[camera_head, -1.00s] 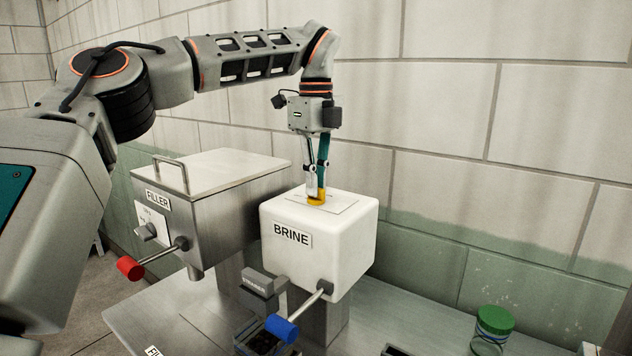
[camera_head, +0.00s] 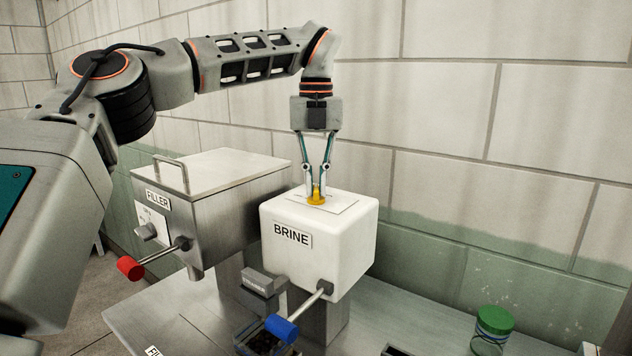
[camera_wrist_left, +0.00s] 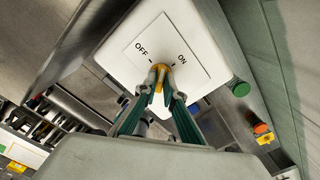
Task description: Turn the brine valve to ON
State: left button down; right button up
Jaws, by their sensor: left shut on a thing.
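The brine valve is a yellow knob (camera_head: 316,200) on top of the white box labelled BRINE (camera_head: 340,240). My left gripper (camera_head: 316,190) points straight down and is shut on the knob. In the left wrist view the fingertips (camera_wrist_left: 160,80) close around the yellow knob (camera_wrist_left: 168,92). A white plate (camera_wrist_left: 140,28) beside it reads OFF on the left and ON on the right. The fingers hide much of the knob, so I cannot tell exactly which mark it points to. My right gripper is not in view.
Left of the brine box stands a metal FILLER box (camera_head: 220,205) with a lid handle and a red-tipped lever (camera_head: 130,267). A blue-tipped lever (camera_head: 282,328) sticks out below the brine box. A green-lidded jar (camera_head: 494,322) stands at right. The tiled wall is close behind.

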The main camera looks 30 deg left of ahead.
aim_at(316, 187)
pick_arm(q)
jog(key=m, duration=0.4)
jog(key=shift+m, duration=2.2)
jog(key=c, duration=2.1)
grip_release()
jog(key=shift+c, duration=0.2)
notch_tip(316, 187, up, 12)
